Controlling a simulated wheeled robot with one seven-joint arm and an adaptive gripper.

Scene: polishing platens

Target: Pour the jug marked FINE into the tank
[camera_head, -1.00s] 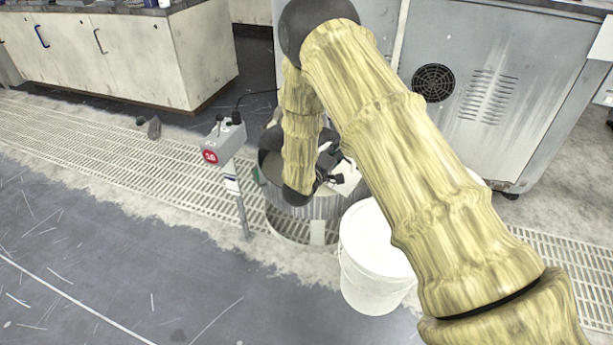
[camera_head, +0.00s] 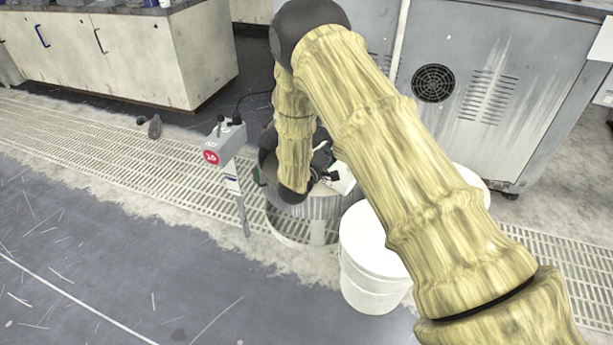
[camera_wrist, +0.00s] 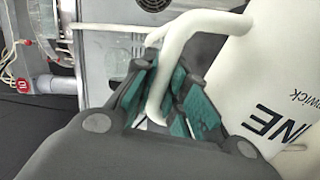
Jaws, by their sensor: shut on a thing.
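The white jug (camera_wrist: 285,85) fills the right of the wrist view, with dark letters "INE" and part of "wick" readable on its side. My gripper (camera_wrist: 165,92) is shut on its looped white handle (camera_wrist: 205,20), with the green finger pads on either side. In the head view my gripper (camera_head: 324,172) and a small white part of the jug (camera_head: 343,181) show over a round grey ribbed vessel (camera_head: 325,207), which looks like the tank. My arm hides much of this vessel's top. The jug's mouth and its tilt cannot be made out.
A white lidded bucket (camera_head: 372,270) stands just right of the vessel; another white round top (camera_head: 472,180) shows behind my arm. A grey control box (camera_head: 224,145) on a post stands to the left. A large grey cabinet (camera_head: 480,90) stands behind. The floor at front left is clear.

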